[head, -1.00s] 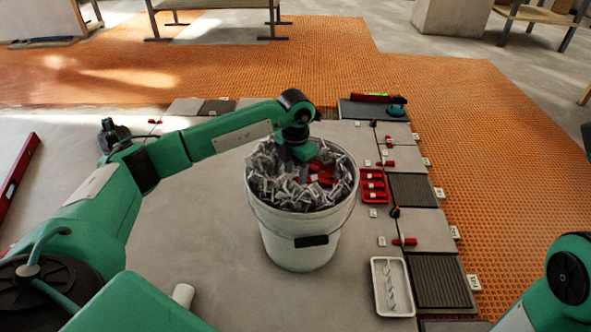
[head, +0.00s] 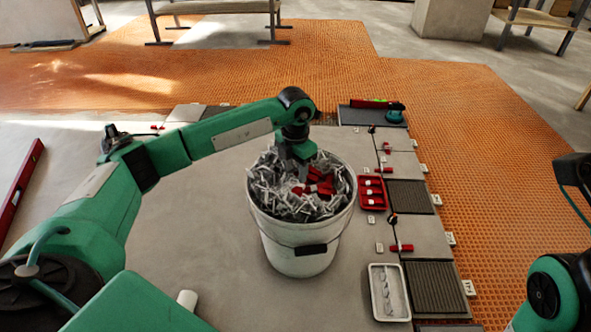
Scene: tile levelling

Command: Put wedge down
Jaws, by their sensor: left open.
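My left gripper (head: 300,172) is open, pointing down over the white bucket (head: 298,247). Its fingertips are close to the heap in the bucket and are partly hidden against it. The bucket is full of pale clips, with several red wedges (head: 318,184) lying on top just right of the gripper. I cannot tell whether a wedge touches the fingers. A red tray (head: 372,206) right of the bucket holds several red pieces. More red wedges, such as one near the lower tiles (head: 401,248), sit at tile joints. At the right edge only my right arm shows; its gripper is out of view.
A white tray (head: 377,314) with pale clips lies at the front right. Grey tiles (head: 405,165) and dark ribbed tiles (head: 436,287) line the orange mat (head: 500,180). A red level (head: 18,190) lies at far left. A suction cup (head: 395,112) stands at the back.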

